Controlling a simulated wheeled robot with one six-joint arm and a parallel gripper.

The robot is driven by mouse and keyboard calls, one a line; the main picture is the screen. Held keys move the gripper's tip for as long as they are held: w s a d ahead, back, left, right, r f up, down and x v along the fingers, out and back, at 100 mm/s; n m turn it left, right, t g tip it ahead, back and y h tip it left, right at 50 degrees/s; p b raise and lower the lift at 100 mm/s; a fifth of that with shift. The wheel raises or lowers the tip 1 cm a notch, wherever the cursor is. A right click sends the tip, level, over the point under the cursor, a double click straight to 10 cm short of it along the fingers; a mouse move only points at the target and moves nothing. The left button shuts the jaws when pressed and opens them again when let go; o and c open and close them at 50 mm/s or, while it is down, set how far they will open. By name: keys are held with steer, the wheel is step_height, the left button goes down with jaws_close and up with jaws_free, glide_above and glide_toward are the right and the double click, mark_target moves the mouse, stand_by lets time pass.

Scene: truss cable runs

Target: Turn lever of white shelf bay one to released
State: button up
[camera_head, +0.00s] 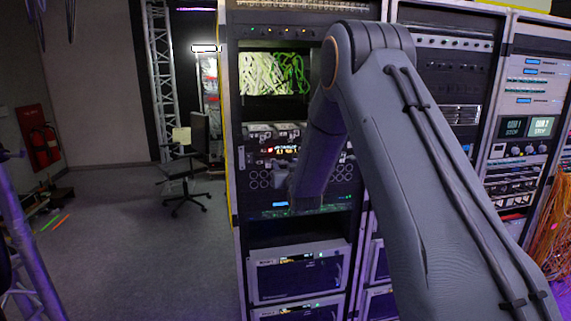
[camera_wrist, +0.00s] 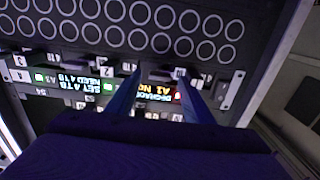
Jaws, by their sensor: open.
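In the wrist view my gripper (camera_wrist: 158,74) shows as two blue fingers, apart, with no object clearly held between them. They reach over a rack shelf front with a row of numbered bays. A dark lever-like part (camera_wrist: 160,75) lies at the fingertips, but I cannot tell whether they touch it. A pale lever or latch (camera_wrist: 232,90) stands tilted to the right of the right finger. Which part is the bay one lever is unclear. An orange display (camera_wrist: 156,92) reading "DEGRADED A1" and a red light (camera_wrist: 178,96) sit between the fingers.
A green light and white-text display (camera_wrist: 85,88) sit left of the fingers. Round holes (camera_wrist: 140,14) line the panel above. The equipment rack (camera_head: 242,225) stands before me, with more racks to the right. Open floor (camera_head: 150,265) lies left, with an office chair (camera_head: 187,185).

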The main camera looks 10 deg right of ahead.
steer(key=shift+w, duration=0.1)
steer(key=c, duration=1)
steer(key=shift+c, duration=0.2)
